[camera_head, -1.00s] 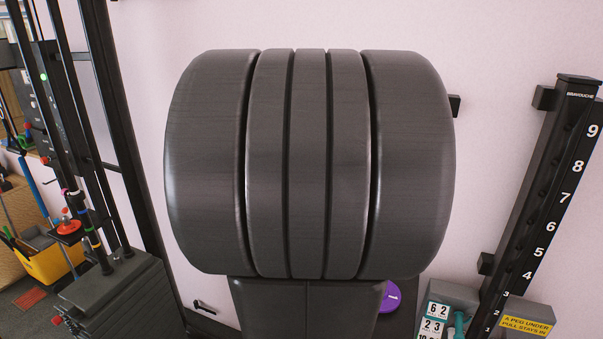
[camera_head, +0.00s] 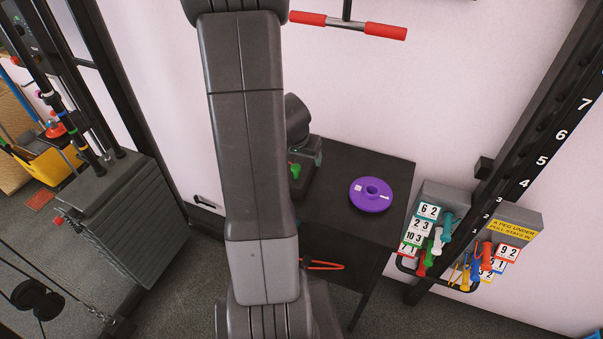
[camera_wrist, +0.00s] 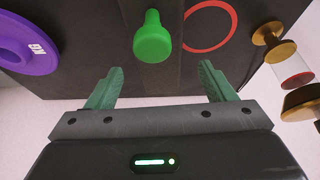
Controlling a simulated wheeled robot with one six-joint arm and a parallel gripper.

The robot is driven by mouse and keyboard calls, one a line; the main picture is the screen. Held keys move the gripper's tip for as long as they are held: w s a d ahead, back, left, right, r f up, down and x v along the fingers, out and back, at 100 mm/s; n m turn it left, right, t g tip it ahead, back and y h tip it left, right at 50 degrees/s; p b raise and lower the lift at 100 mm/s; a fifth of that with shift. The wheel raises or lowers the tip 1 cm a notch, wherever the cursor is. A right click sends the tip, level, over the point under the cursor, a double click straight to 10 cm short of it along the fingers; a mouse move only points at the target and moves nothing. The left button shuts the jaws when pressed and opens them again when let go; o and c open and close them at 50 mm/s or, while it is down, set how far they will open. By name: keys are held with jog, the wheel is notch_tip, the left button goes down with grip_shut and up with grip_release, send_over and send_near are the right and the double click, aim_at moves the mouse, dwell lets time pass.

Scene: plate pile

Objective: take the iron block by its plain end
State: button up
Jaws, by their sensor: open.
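I cannot make out an iron block in either view. My gripper (camera_wrist: 160,85) is open and empty in the wrist view, its two green fingers spread above a dark table (camera_wrist: 110,20). A bright green peg with a round knob (camera_wrist: 151,42) shows beyond the fingertips, between them in the picture. In the head view my arm covers much of the middle. My gripper (camera_head: 306,163) is mostly hidden behind it, over the left part of the table (camera_head: 350,160). The green peg also shows there (camera_head: 295,171).
A purple disc (camera_head: 371,194) lies on the table's right part. A red ring (camera_wrist: 236,22) and a gold-ended clear timer (camera_wrist: 268,32) are near the gripper in the wrist view. A peg rack (camera_head: 440,195) stands right, a weight stack (camera_head: 115,225) left.

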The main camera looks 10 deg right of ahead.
aim_at(303, 163)
jog(key=b+x, duration=0.2)
jog(key=x, duration=0.4)
jog(key=shift+s+d+f, duration=0.1)
jog(key=shift+f, duration=0.2)
jog(key=shift+c, duration=0.5)
